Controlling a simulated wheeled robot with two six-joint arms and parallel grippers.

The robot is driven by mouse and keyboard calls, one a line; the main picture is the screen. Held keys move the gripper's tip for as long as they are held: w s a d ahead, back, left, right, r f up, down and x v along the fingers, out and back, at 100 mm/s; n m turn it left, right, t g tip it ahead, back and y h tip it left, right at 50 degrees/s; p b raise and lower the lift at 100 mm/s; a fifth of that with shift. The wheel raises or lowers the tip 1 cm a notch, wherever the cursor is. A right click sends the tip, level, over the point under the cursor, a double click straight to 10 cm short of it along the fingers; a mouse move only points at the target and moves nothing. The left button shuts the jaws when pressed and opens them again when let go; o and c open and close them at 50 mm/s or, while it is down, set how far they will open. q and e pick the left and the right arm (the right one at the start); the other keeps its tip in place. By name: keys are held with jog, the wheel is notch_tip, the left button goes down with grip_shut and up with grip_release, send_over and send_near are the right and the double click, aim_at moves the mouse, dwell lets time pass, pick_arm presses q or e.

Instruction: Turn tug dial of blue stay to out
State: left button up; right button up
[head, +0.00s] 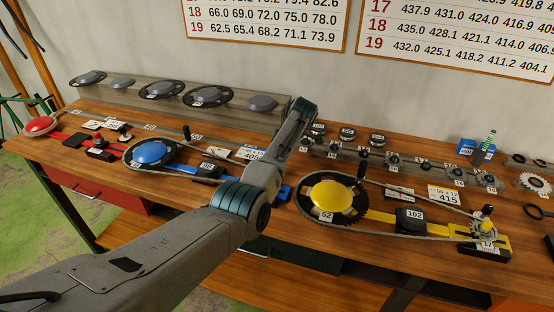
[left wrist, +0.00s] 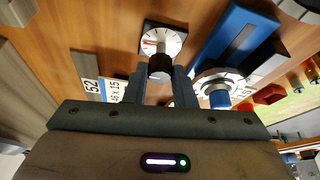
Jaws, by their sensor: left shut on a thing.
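In the left wrist view, the tug dial (left wrist: 177,38) is a dark square plate with a white face and red marks. Its dark round knob (left wrist: 160,68) stands between the two fingers of my left gripper (left wrist: 160,76), which is shut on it. The blue stay bar (left wrist: 235,35) runs beside the dial to the right. In the head view, the blue disc (head: 153,153) of the blue stay lies with a chain around it, and my left arm hides the dial and gripper. The exact dial setting is too small to read. My right gripper is not in view.
A white-ringed wheel with a blue hub (left wrist: 219,98) is close by my right finger in the wrist view. A card (left wrist: 100,88) lies left. The yellow stay (head: 380,216) is right of my arm and the red disc (head: 40,125) is far left. A small-parts rack (head: 400,163) stands behind.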

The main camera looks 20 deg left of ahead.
pick_arm(q)
jog(key=o, duration=1)
jog(key=shift+b+v, duration=1.85)
jog(key=shift+v, duration=3.55)
jog(key=shift+f, duration=0.1)
